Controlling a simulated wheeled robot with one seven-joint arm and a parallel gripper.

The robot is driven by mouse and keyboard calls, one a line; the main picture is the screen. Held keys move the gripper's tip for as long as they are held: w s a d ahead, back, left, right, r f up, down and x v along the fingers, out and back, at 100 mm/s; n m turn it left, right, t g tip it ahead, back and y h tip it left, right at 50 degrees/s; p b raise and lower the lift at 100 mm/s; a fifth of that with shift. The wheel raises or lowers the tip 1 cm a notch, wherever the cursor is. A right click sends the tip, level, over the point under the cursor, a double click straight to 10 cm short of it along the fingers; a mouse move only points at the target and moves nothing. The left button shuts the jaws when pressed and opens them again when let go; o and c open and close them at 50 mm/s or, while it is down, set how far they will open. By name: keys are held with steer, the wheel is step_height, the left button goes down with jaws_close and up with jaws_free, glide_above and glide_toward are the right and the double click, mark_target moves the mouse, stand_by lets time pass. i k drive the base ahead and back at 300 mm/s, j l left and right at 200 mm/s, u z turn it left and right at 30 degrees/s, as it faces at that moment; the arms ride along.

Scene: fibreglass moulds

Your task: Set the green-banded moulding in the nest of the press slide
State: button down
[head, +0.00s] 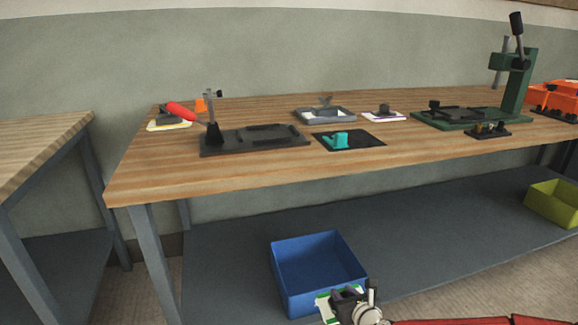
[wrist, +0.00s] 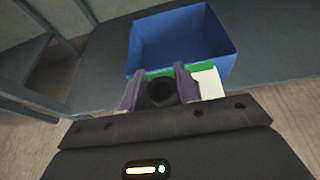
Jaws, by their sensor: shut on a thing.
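My gripper (head: 347,296) is low in front of the bench, beside the blue bin. In the wrist view my gripper (wrist: 160,88) has its two fingers shut on a dark round boss of the green-banded moulding (wrist: 208,83). The moulding shows a white plate with a green band; the fingers hide part of it. It also shows in the head view (head: 322,304) at the bottom edge. The green press (head: 516,85) stands at the bench's right, lever up. Its dark slide (head: 455,113) lies on the green base to the left of the column; the nest's detail is too small to tell.
The blue bin (head: 318,270) sits on the lower shelf (head: 225,265), close to my gripper. Orange bins (head: 553,98) stand far right.

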mark_target(460, 113)
steer(key=z, duration=0.55)
steer(key=i+l+z, duration=0.15)
steer(key=l+z, duration=0.25)
steer(key=i+l+z, duration=0.2)
steer(key=z, duration=0.2)
steer(key=i+l+z, duration=0.2)
steer(key=z, duration=0.15)
